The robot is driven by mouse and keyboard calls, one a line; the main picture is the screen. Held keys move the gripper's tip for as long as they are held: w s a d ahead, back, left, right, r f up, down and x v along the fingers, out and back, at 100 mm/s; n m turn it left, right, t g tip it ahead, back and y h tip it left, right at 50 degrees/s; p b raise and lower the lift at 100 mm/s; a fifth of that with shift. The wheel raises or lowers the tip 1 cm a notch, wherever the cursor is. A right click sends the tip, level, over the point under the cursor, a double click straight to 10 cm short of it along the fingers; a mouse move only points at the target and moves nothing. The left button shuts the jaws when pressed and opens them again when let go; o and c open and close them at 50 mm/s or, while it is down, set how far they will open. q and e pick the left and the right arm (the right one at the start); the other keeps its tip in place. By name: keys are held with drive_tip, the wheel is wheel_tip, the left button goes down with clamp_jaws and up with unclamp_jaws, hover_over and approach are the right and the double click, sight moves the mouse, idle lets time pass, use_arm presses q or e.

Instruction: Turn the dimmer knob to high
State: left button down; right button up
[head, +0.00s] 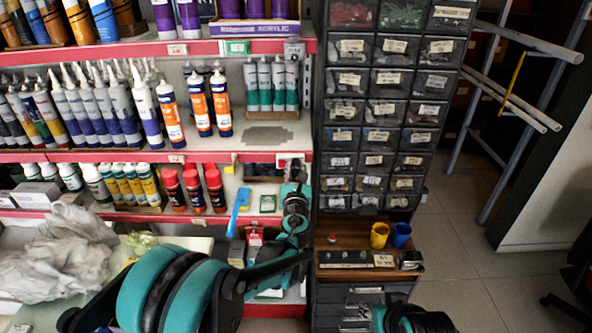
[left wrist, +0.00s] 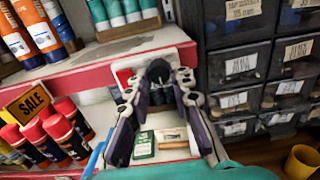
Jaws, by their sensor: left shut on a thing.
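The dimmer is a white plate (left wrist: 124,75) on the red shelf edge, with a dark knob (left wrist: 158,72) in the left wrist view. In the head view the plate (head: 283,157) shows just above my left gripper (head: 296,178). In the left wrist view my left gripper (left wrist: 158,86) has its fingers around the knob, shut on it. The fingers cover much of the knob, and I cannot read its setting or any marks. Only a teal and black part of my right arm shows at the bottom of the head view; its gripper is out of sight.
Red-capped cans (head: 193,190) and a blue tool (head: 239,211) are left of my left gripper. Black parts drawers (head: 368,120) stand right of it. Below them, yellow (head: 379,235) and blue (head: 400,235) cups stand on a wooden surface. Open floor lies right.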

idle(0.4)
use_arm(q)
drive_tip(key=c, duration=1.6)
unclamp_jaws()
drive_tip(key=s, duration=1.2)
